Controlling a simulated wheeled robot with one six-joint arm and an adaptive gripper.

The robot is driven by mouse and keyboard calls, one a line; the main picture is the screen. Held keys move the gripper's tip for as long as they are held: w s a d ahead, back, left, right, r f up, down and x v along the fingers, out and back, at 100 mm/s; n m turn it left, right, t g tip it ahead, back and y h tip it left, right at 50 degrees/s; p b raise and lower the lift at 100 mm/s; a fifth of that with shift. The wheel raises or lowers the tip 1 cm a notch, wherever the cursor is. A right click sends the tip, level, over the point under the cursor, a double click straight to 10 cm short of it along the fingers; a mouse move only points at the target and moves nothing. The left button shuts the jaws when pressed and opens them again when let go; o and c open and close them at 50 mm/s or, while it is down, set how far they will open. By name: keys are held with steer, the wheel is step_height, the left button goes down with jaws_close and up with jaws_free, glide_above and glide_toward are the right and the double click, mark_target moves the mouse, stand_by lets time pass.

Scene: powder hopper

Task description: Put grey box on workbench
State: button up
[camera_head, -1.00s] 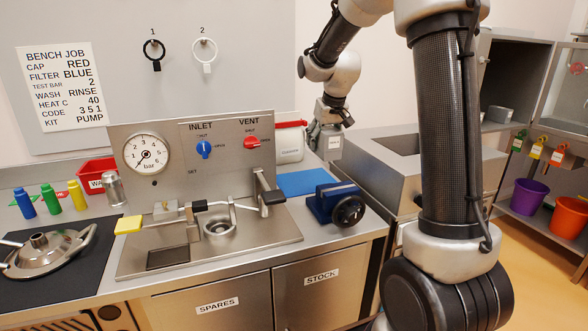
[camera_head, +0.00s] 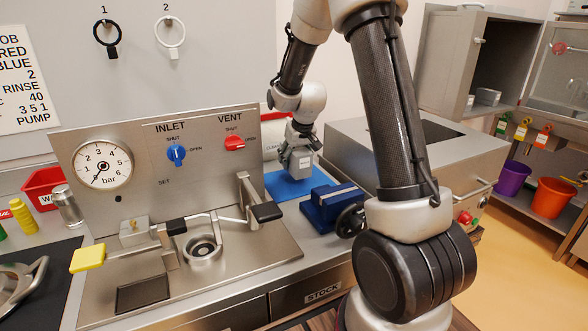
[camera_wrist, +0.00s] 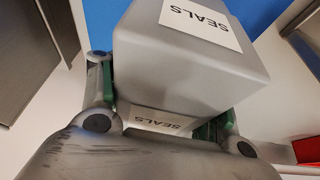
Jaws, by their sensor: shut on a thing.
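The grey box (camera_wrist: 180,70) fills the middle of the wrist view, with white labels reading SEALS on two of its faces. My gripper (camera_wrist: 165,122) has a finger on each side of it and is shut on it. In the head view the grey box (camera_head: 300,164) hangs under my gripper (camera_head: 299,146), over or on the blue mat (camera_head: 284,186) on the workbench (camera_head: 225,288). I cannot tell whether its underside touches the mat.
A blue vise (camera_head: 328,205) with a black handwheel stands just in front of the mat. The steel gauge panel (camera_head: 150,160) with its levers is to the left. A white container (camera_head: 278,143) is behind.

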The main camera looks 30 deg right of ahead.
step_height(320, 180, down, 4)
steer(key=shift+r, duration=0.2)
steer(key=o, duration=1.3)
